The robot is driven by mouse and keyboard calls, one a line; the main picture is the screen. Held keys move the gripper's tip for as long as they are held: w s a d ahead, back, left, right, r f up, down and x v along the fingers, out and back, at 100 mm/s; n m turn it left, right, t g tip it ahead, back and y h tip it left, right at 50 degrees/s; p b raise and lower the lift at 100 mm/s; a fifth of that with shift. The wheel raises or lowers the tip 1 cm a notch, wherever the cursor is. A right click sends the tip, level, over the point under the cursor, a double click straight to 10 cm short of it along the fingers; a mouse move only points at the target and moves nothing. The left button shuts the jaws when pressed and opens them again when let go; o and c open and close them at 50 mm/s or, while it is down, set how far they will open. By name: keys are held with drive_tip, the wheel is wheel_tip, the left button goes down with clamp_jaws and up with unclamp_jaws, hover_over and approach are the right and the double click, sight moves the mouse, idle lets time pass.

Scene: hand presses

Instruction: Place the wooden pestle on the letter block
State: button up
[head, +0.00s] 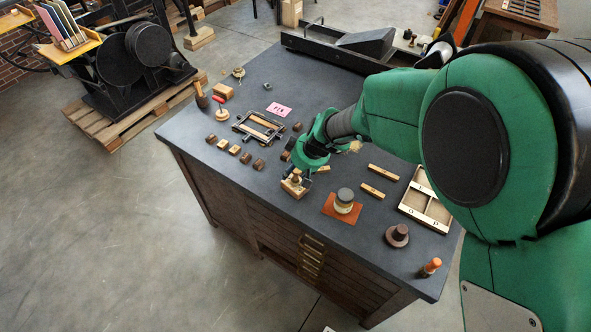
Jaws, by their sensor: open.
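A small brown upright piece, which looks like the wooden pestle (296,178), stands on a pale wooden block, which looks like the letter block (293,190), near the table's front edge. My gripper (299,174) is open, pointing down just above the block, with its fingers at the pestle's upper part. I cannot tell whether a finger touches it. The gripper hides part of the pestle's top.
Several small blocks and a metal frame (258,128) lie left.

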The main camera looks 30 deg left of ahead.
drive_tip(key=shift+r, duration=0.1)
drive_tip(key=shift+d+r, duration=0.15)
drive_tip(key=shift+r, duration=0.4)
drive_tip(key=p+v, duration=0.1)
drive_tip(key=v, duration=1)
drive_tip(key=shift+s+f, duration=0.1)
drive_tip(key=shift+d, duration=0.1)
